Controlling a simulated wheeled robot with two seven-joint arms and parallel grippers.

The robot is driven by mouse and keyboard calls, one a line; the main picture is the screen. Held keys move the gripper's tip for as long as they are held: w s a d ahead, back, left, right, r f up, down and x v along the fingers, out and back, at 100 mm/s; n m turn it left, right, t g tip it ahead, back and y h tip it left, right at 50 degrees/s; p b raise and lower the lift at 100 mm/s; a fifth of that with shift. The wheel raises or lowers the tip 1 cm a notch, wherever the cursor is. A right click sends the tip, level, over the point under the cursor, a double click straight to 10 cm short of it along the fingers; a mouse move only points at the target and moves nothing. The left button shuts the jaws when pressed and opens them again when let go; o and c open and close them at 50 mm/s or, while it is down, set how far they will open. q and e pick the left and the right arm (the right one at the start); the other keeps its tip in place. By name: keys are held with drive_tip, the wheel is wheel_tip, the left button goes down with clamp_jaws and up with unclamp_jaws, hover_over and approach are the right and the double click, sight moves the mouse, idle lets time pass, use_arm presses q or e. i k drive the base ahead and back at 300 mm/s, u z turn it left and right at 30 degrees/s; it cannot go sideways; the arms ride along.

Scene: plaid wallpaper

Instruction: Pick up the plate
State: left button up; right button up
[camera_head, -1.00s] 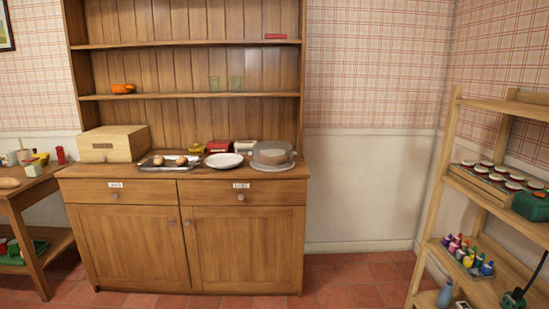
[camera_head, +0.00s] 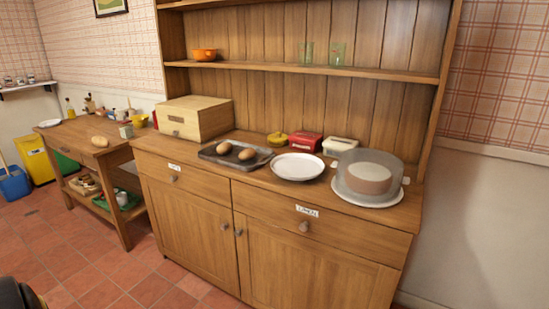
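A round white plate (camera_head: 298,167) lies flat on the wooden sideboard's counter (camera_head: 262,178), near its front edge. It sits between a dark tray (camera_head: 222,155) with two brown rolls on it and a cake under a clear dome (camera_head: 369,175). The plate looks empty. Neither of my grippers is in view.
A shelf (camera_head: 300,66) runs above the counter. Open tiled floor (camera_head: 90,265) lies at the lower left.

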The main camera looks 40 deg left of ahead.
sight(291, 166)
drive_tip(key=u, duration=0.95)
drive_tip(key=i, duration=0.9)
drive_tip(key=u, duration=0.9)
